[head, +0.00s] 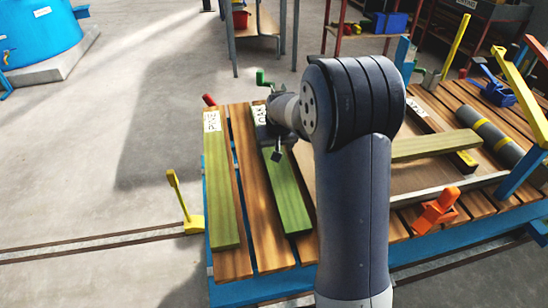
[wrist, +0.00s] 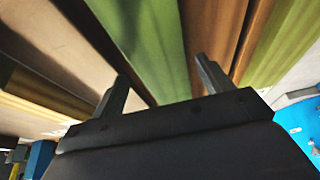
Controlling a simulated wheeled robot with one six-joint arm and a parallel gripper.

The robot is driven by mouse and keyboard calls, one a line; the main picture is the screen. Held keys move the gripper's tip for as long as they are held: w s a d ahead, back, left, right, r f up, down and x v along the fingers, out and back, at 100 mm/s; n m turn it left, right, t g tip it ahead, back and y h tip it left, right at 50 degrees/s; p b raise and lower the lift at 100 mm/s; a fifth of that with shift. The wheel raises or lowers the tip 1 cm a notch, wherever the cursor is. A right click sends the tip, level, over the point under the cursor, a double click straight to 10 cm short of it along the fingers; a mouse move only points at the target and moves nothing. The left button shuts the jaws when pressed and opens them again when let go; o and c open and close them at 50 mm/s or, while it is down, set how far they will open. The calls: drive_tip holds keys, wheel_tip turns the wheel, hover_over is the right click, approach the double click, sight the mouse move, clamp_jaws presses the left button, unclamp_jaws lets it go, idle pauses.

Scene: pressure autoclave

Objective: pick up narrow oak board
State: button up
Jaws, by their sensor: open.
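A long green-tinted board (head: 288,195) with a label that seems to read OAK lies flat on the slatted bench, left of my arm. In the wrist view, this green board (wrist: 145,45) runs away between the two fingers. My gripper (head: 277,150) points down over the board's middle, with its fingers apart and nothing held. In the wrist view, the open fingers (wrist: 161,72) are on either side of the board's picture. I cannot tell whether they touch it. My wrist hides part of the board near its label.
A similar board (head: 222,190) labelled PINE lies parallel to the left, across a gap of bare slats. Right of my arm lie another green board (head: 435,145), a grey pipe (head: 488,132) with yellow bands and an orange clamp (head: 436,208). A yellow post (head: 180,200) stands by the bench's left edge.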

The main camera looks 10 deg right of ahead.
drive_tip(key=x, duration=0.3)
drive_tip(key=shift+r, duration=0.1)
drive_tip(key=c, duration=1.2)
drive_tip(key=shift+r, duration=0.1)
drive_tip(key=shift+c, duration=0.4)
